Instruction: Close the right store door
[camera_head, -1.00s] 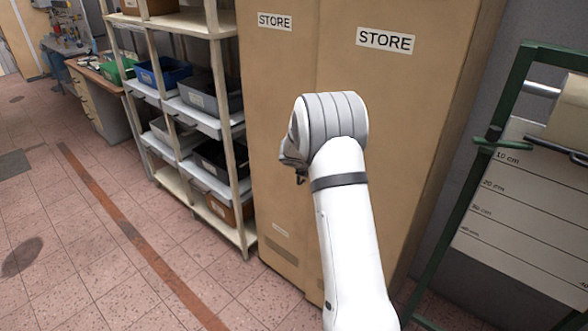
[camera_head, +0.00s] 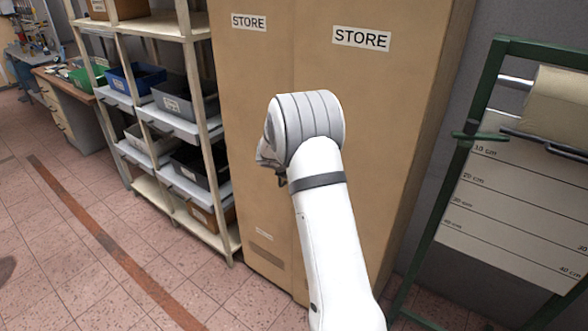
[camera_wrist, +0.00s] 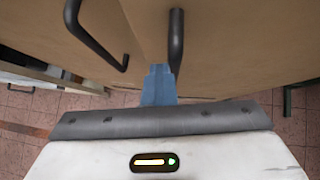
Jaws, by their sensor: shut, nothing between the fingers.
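The right store door (camera_head: 375,95) is the tan door with the larger STORE label. It looks nearly flush with the left store door (camera_head: 250,75); I cannot tell if a small gap remains at the seam. In the wrist view, the right door's dark handle (camera_wrist: 176,40) stands just beyond my gripper (camera_wrist: 158,85), and the left door's dark handle (camera_wrist: 97,42) is farther left. My gripper's blue fingers are shut and empty, close to the right door near its handle edge. Contact cannot be made out. In the head view my arm hides the gripper and the handles.
A shelf rack (camera_head: 215,130) with several bins stands left of the cabinet. A green frame (camera_head: 455,170) with a paper roll (camera_head: 556,105) and a marked sheet stands at the right. Open tiled floor (camera_head: 70,285) lies at the lower left.

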